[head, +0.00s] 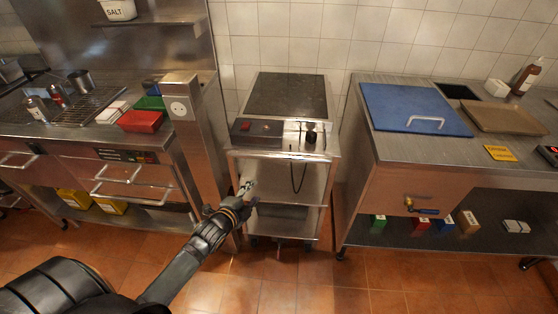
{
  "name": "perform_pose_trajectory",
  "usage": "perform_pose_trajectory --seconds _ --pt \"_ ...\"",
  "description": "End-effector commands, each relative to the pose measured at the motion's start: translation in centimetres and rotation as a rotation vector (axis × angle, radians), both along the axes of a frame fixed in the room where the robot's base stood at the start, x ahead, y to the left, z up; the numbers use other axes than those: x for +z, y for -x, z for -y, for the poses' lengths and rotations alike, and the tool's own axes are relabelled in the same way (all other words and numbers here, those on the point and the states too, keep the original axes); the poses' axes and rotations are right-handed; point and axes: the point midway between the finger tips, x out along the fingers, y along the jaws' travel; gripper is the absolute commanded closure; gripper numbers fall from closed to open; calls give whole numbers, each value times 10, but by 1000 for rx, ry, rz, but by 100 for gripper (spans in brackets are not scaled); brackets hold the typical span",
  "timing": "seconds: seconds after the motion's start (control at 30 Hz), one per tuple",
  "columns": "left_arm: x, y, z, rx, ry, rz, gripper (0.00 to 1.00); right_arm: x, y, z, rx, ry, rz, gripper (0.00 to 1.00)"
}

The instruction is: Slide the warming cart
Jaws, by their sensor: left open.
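The warming cart (318,146) is a steel cart with a dark flat top, a small control panel with a red switch and a black knob, and open shelves below. It stands against the tiled wall between a steel post and the right counter. My left gripper (246,185) is open and small in view, in front of the cart's left front side below the panel. I cannot tell whether it touches the cart. A black cord hangs at the cart's front. My right gripper is not in view.
A steel post (192,135) with an outlet stands close on the cart's left. The right counter (455,150) bears a blue board (412,106) and a brown tray (503,118). The left counter holds red (140,121) and green containers. Tiled floor (330,285) in front is clear.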

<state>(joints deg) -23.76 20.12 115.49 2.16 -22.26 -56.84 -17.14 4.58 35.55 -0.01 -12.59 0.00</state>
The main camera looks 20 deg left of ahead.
Motion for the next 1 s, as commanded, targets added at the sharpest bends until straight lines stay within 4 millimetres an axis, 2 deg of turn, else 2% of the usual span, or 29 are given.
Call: perform_pose_trajectory --seconds 0.03,0.1,0.2,0.23,0.37,0.47,0.8,1.0 --pt "33 -2 12 -48 -51 63 55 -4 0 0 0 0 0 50" --pt "71 -2 26 -100 -116 132 55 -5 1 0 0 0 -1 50" --pt "101 1 37 -137 -166 186 55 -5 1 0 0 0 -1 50" --pt "106 2 39 -143 -174 194 55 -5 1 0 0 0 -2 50" --pt "109 1 40 -146 -180 201 55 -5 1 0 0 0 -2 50" --pt "107 -7 40 -141 -178 203 55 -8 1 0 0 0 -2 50" --pt "96 -74 50 -142 -173 201 55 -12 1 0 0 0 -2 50" --pt "91 -97 52 -144 -176 200 55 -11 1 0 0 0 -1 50"
